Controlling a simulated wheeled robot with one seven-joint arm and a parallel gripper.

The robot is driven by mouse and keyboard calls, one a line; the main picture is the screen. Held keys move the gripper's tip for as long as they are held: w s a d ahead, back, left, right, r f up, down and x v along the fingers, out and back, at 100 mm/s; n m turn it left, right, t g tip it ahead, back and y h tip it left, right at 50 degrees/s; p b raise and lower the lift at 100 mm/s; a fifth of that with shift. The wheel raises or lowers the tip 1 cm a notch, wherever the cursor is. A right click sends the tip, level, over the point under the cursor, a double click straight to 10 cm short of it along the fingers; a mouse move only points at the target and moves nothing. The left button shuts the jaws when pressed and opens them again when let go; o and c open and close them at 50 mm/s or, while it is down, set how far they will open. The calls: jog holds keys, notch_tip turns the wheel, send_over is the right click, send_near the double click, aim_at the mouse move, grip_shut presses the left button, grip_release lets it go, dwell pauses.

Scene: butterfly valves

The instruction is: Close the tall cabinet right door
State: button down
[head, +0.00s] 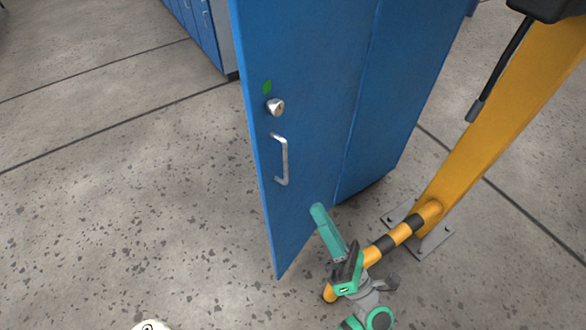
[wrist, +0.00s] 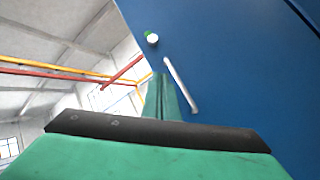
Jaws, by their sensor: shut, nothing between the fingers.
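The blue tall cabinet door (head: 310,60) stands swung out from the cabinet body (head: 400,95), its free edge on the left in the head view. It has a silver bar handle (head: 284,160) with a round lock (head: 275,106) above it; handle (wrist: 181,86) and lock (wrist: 152,39) also show in the wrist view. My gripper (head: 318,210) is shut and empty, below and right of the handle, in front of the door's lower part. In the wrist view its fingers (wrist: 162,80) point up beside the handle. I cannot tell if they touch the door.
A yellow post (head: 490,120) on a floor plate stands close on the right, with a yellow-black striped bar (head: 400,235) by my arm. Blue lockers (head: 200,30) stand at the far upper left. The concrete floor (head: 120,190) left of the door is clear.

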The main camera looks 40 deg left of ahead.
jog(key=w+a+f+n+g+h, duration=0.1)
jog(key=w+n+g+h, duration=0.1)
jog(key=w+n+g, duration=0.55)
jog(key=n+h, duration=0.4)
jog(key=n, duration=0.1)
send_near(281, 164)
jog(key=shift+g, duration=0.35)
jog(key=a, duration=0.5)
jog(key=shift+w+a, duration=0.25)
jog(key=shift+a, duration=0.5)
jog(key=shift+w, duration=0.1)
